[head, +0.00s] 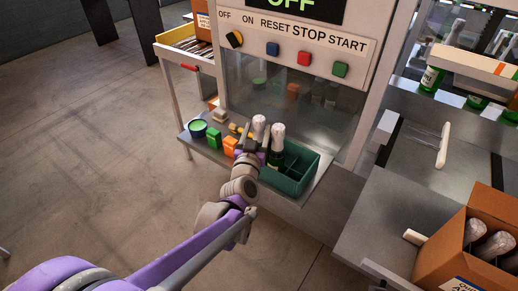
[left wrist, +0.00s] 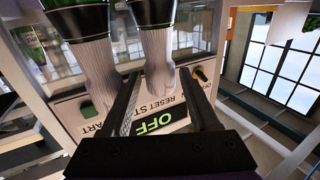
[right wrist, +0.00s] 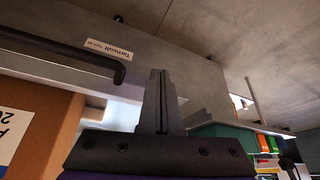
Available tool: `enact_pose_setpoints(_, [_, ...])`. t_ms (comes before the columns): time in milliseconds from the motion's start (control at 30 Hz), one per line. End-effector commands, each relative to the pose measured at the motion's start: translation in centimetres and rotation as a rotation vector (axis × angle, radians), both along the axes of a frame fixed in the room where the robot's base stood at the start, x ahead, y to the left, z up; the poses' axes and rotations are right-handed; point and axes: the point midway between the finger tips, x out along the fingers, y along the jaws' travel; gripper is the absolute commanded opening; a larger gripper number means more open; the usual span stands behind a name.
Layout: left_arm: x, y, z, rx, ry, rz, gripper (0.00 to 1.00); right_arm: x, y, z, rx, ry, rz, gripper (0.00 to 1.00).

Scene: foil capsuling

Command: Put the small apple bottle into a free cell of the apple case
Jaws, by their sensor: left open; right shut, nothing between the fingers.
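My left gripper (head: 252,143) is at the left bottle. In the left wrist view, its open fingers (left wrist: 160,100) are either side of a foil-covered neck (left wrist: 158,62), with another foil neck (left wrist: 97,70) beside it. An orange-brown carton (head: 446,232) at lower right holds several foil-topped bottles; its label is partly cut off. My right gripper (right wrist: 161,100) is shut and empty, near a carton (right wrist: 42,112) in the right wrist view.
A green tub (head: 198,129) and small green (head: 214,139) and orange (head: 230,146) blocks are left of the crate. The panel (head: 300,42) with buttons is above. A metal table (head: 385,215) with a white-handled tool (head: 443,146) is at right.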

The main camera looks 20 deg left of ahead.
Motion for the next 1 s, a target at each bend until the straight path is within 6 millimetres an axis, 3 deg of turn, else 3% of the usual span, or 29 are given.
enact_pose_setpoints(200, [2.6,0.2,0.0,-0.001,0.000,0.001,0.61,0.1,0.0,0.4,0.000,-0.002,0.000,0.00])
enact_pose_setpoints(467, [2.8,0.2,0.0,-0.001,0.000,0.000,0.61,0.1,0.0,0.4,0.000,-0.002,0.000,0.00])
enact_pose_setpoints(800, [2.8,0.2,0.0,-0.001,0.000,0.000,0.00,0.1,0.0,0.4,0.000,-0.002,0.000,0.00])
enact_pose_setpoints(1000, [2.8,0.2,0.0,-0.001,0.000,0.000,0.00,0.1,0.0,0.4,0.000,-0.002,0.000,0.00])
